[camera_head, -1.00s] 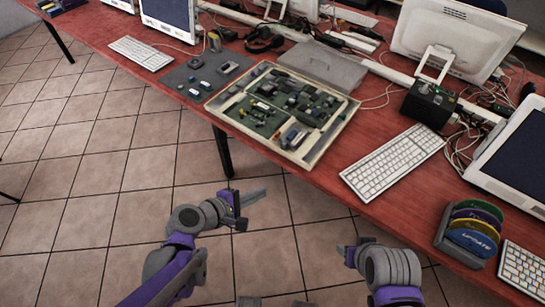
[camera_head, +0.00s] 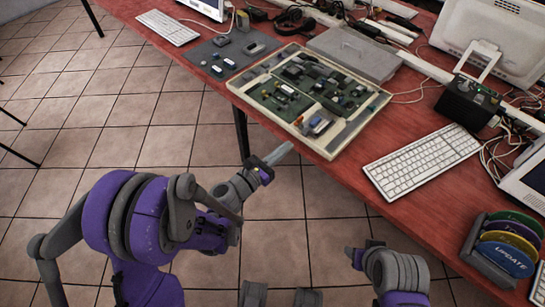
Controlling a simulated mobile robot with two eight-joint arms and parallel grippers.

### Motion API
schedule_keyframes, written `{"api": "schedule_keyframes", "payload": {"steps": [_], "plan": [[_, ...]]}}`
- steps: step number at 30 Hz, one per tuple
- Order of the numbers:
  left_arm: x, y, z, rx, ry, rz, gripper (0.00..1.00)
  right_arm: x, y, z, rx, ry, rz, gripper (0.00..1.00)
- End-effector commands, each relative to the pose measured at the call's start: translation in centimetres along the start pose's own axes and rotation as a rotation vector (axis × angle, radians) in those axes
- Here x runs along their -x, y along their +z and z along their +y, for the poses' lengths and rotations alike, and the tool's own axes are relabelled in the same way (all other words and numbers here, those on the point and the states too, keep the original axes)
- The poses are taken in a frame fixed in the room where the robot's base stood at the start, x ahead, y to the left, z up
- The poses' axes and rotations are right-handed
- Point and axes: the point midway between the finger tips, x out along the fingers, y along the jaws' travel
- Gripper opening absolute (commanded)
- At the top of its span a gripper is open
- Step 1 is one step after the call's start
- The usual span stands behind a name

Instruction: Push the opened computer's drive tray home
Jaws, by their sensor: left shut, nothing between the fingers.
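The opened computer (camera_head: 337,148) is a shallow cream case lying flat on the red table, with green circuit boards inside. A small grey and blue block (camera_head: 318,125) sits by its near edge; I cannot tell for sure that it is the drive tray. My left gripper (camera_head: 281,153) is shut and empty, pointing up and right, in front of the table edge and near the case's near side. It appears apart from the case. My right gripper (camera_head: 353,258) is low over the floor, away from the computer; its fingers are too unclear to read.
A grey lid-like panel (camera_head: 355,54) lies behind the computer, and a dark mat (camera_head: 218,68) with small parts lies to its left. A white keyboard (camera_head: 421,160) and a disc rack (camera_head: 487,262) are to the right. The tiled floor (camera_head: 135,145) is open.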

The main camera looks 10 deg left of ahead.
Motion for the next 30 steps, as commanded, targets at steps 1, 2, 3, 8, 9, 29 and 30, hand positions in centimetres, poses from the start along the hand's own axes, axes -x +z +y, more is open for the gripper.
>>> {"api": "schedule_keyframes", "payload": {"steps": [1,2,3,8,9,29,30], "plan": [[-1.1,0.0,-0.1,0.001,-0.002,0.000,0.00,0.1,0.0,0.0,0.000,0.000,0.000,0.55],[-1.7,0.0,-0.1,0.002,-0.003,-0.001,0.00,0.1,0.0,0.0,0.000,0.000,0.000,0.55],[-2.5,0.0,-0.1,0.002,-0.002,-0.001,0.00,0.1,-0.1,0.0,0.000,0.000,0.000,0.55],[-4.7,0.0,0.0,0.000,-0.001,0.000,0.00,0.2,-0.1,0.0,0.000,0.000,0.001,0.55],[-5.0,0.0,0.0,0.000,0.000,0.000,0.00,0.2,-0.1,0.0,0.000,0.000,0.001,0.55],[-7.5,-0.1,0.0,0.000,-0.001,0.000,0.00,0.1,0.0,0.0,0.000,0.000,0.000,0.55],[-8.2,-0.1,0.0,0.000,-0.001,0.000,0.00,0.1,0.0,0.0,0.000,0.000,0.000,0.55]]}}
